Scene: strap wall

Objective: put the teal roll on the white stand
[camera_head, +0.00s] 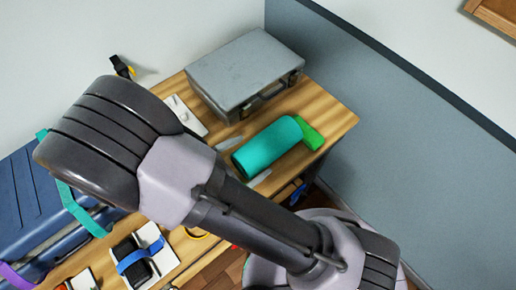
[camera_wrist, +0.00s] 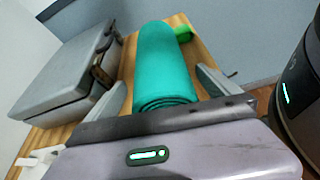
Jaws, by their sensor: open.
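The teal roll (camera_head: 268,146) lies on its side on the wooden table, near the right end. In the wrist view the roll (camera_wrist: 165,65) runs away from me, its spiral end towards my gripper. My gripper (camera_wrist: 160,80) is open, with one finger on each side of the roll's near end; I cannot tell whether they touch it. In the head view, my arm hides most of the gripper. A flat white stand (camera_head: 187,113) shows partly behind my arm, left of the roll. Another white stand (camera_head: 159,262) holds a black item under a blue strap. I cannot tell which one the task means.
A grey case (camera_head: 245,68) stands behind the roll, near the wall. A bright green piece (camera_head: 310,133) lies at the roll's far end. A blue case (camera_head: 30,205) with a teal strap stands at the left. A blue-grey wall panel (camera_head: 400,140) rises beyond the table's right edge.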

